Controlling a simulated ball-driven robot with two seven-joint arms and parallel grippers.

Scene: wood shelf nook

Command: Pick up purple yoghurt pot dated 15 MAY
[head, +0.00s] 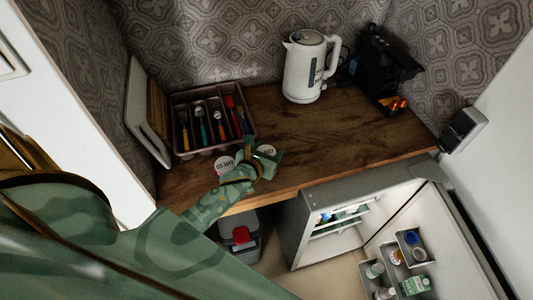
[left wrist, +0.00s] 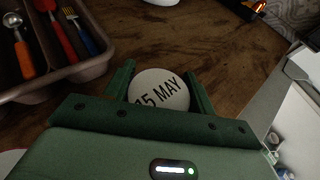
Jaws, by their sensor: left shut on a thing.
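A round white lid reading "15 MAY" (left wrist: 160,90) sits between the two green fingers in the left wrist view. In the head view this lid (head: 267,151) shows at the gripper's far side. The pot's sides are hidden, so I cannot see its colour. My left gripper (head: 262,160) is shut on this pot at the counter's front; I cannot tell if the pot is clear of the wood. A second white-lidded pot, reading what looks like "05 MAY" (head: 225,164), stands just left of the gripper. My right gripper is not in view.
A cutlery tray (head: 202,151) stands behind and left of the pots. A white kettle (head: 305,68) and a black coffee machine (head: 380,70) stand at the back. The wooden counter (head: 340,135) is clear to the right. An open fridge (head: 300,230) is below.

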